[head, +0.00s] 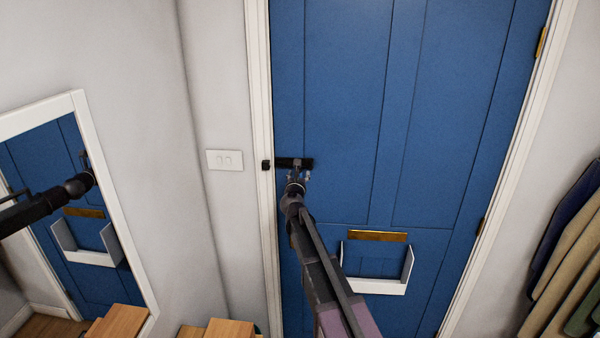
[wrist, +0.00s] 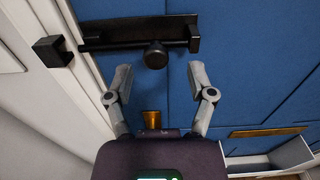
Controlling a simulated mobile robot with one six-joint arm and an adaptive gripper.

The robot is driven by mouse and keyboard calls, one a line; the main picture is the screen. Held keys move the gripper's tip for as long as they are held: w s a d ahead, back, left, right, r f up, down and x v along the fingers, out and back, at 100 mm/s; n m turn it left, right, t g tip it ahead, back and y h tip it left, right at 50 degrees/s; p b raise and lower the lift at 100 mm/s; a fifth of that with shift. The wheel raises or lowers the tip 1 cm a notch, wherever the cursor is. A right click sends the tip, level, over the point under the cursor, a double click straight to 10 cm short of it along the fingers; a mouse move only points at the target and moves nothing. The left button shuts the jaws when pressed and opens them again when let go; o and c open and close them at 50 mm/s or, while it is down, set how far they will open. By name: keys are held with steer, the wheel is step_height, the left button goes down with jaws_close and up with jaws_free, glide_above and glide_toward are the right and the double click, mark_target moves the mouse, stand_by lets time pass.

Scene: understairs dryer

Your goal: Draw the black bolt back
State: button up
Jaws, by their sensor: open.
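The black bolt (head: 292,163) is mounted on the left edge of a blue door (head: 340,90). In the wrist view the bolt's long plate (wrist: 120,29) runs across the top, with a round black knob (wrist: 155,55) below it. The black keeper (wrist: 52,51) is on the white frame to the left; it also shows in the head view (head: 266,165). The rod appears to reach toward the keeper. My gripper (wrist: 160,80) is open, its fingers apart on either side below the knob, not visibly touching it. In the head view my gripper (head: 298,178) partly covers the bolt.
A brass letter plate (head: 377,236) and a white letter basket (head: 378,286) are on the door below right. A white switch plate (head: 225,160) is on the left wall. A mirror (head: 80,200) leans left. Coats (head: 570,250) hang at right.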

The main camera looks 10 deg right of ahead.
steer(key=v, duration=0.8)
steer(key=shift+s, duration=0.35)
steer(key=s+a+f+n+g+y+b, duration=0.25)
steer(key=s+a+f+n+y, duration=0.3)
steer(key=n, duration=0.85)
steer(key=s+a+f+n+g+y+b, duration=0.2)
steer(key=s+f+n+g+y, duration=0.4)
steer(key=n, duration=0.7)
steer(key=s+d+f+n+g+h+b, duration=0.1)
steer(key=s+d+f+n+g+h, duration=0.1)
steer(key=s, duration=0.5)
steer(key=s+d+f+n+g+h+b, duration=0.1)
steer(key=s+d+f+n+g+h, duration=0.1)
steer(key=s+d+f+n+g, duration=0.2)
steer(key=s+d+f+n+g+h+b, duration=0.1)
steer(key=s+d+f+n+g+h, duration=0.2)
steer(key=s+d+f+n, duration=0.2)
steer(key=s+d+f, duration=0.2)
steer(key=s+f, duration=0.2)
steer(key=s, duration=0.1)
steer(key=shift+s+n, duration=0.2)
steer(key=shift+n, duration=0.2)
